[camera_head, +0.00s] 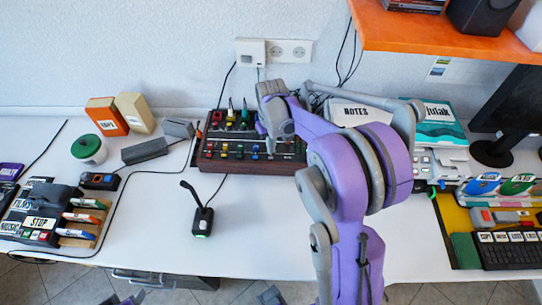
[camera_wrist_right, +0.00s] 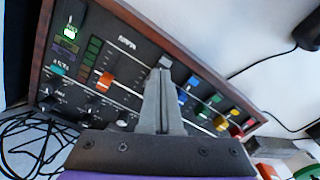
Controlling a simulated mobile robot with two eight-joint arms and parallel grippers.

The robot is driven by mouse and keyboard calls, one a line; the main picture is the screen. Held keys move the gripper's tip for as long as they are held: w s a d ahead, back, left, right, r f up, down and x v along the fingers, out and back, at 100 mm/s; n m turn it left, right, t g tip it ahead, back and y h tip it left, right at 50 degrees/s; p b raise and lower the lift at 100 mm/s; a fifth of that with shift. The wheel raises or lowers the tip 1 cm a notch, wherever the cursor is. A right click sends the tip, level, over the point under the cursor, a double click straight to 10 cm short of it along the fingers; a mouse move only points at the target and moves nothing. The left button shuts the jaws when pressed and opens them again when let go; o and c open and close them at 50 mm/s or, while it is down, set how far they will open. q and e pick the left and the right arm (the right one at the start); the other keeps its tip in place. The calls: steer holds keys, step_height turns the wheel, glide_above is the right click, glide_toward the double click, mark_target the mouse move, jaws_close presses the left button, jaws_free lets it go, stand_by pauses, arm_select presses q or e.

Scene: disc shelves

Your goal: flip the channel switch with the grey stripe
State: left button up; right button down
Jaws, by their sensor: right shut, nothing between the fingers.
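The channel mixer (camera_head: 232,163) is a dark panel in a wooden case, against the wall left of centre. In the right wrist view the mixer (camera_wrist_right: 120,72) fills the upper left and middle, tilted. My right gripper (camera_head: 268,150) is over its front right part, fingers pointing down and shut with nothing between them. In the right wrist view the fingertips (camera_wrist_right: 160,72) are close to a pale grey cap (camera_wrist_right: 165,62); I cannot tell whether they touch. The fingers hide part of that channel, and its switch position is unclear. Grey parts at the head view's bottom edge may be my left gripper (camera_head: 132,298).
Blue (camera_wrist_right: 190,83), yellow and red caps sit right of the fingers, an orange fader (camera_wrist_right: 104,80) left. An orange shelf (camera_head: 430,35) hangs above right. The table's front middle is clear.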

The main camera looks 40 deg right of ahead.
mark_target(270, 156)
arm_select(q)
steer(key=r+p, duration=0.1)
steer(key=w+r+p, duration=0.1)
steer(key=r, duration=0.1)
steer(key=r+p, duration=0.1)
steer(key=shift+w+r, duration=0.25)
steer(key=shift+r, duration=0.05)
arm_select(e)
step_height(270, 156, up, 7)
steer(key=shift+f, duration=0.15)
steer(key=s+a+r+n+t, duration=0.2)
steer(key=s+a+t, duration=0.3)
steer(key=s+a, duration=1.1)
steer(key=shift+s+a+r+t, duration=0.2)
steer(key=shift+a+t, duration=0.1)
steer(key=shift+a, duration=0.3)
